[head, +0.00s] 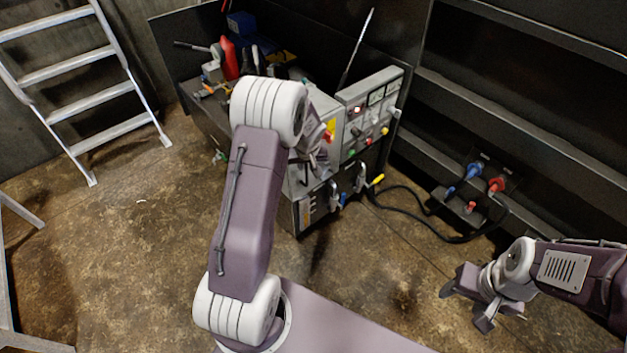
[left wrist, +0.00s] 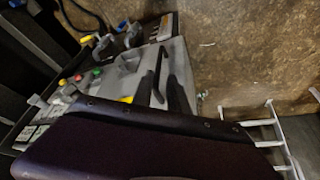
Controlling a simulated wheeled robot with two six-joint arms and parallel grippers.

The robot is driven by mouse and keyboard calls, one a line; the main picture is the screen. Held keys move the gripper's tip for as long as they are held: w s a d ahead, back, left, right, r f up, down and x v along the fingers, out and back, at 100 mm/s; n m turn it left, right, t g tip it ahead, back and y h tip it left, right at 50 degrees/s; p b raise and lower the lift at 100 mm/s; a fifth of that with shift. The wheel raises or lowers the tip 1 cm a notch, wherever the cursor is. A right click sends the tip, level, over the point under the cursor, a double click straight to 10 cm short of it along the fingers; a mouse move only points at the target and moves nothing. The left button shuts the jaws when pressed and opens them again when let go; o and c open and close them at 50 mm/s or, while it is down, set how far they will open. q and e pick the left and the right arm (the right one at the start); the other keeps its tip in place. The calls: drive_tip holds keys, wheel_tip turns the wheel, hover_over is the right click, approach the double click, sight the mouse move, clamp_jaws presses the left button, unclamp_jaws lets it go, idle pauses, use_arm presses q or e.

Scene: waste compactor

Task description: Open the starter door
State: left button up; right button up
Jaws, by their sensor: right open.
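A grey control cabinet (head: 318,100) stands on the dark machine, with a yellow plate and red knob on its front; I take this front to be the starter door. My left gripper (head: 318,157) is at the cabinet's lower front, partly hidden by my own arm. In the left wrist view, the grey cabinet face (left wrist: 120,75) lies close, beside dark finger-like parts (left wrist: 165,92). Contact and jaw opening cannot be made out. My right gripper (head: 465,306) is open and empty over the floor at the lower right.
A second grey panel (head: 370,105) with gauges and coloured buttons adjoins on the right. Black cables (head: 408,211) run to blue and red plugs (head: 497,184) on the wall. Tools and a red bottle (head: 229,58) crowd the machine top. A ladder (head: 92,90) stands left. Floor in front is clear.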

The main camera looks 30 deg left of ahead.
sight(307, 172)
use_arm(q)
drive_tip(key=b+x, duration=0.1)
drive_tip(key=x, duration=0.7)
drive_tip(key=shift+w+d+f, duration=0.1)
drive_tip(key=shift+w+f, duration=0.05)
drive_tip(key=shift+f, duration=0.15)
clamp_jaws()
idle(1.0)
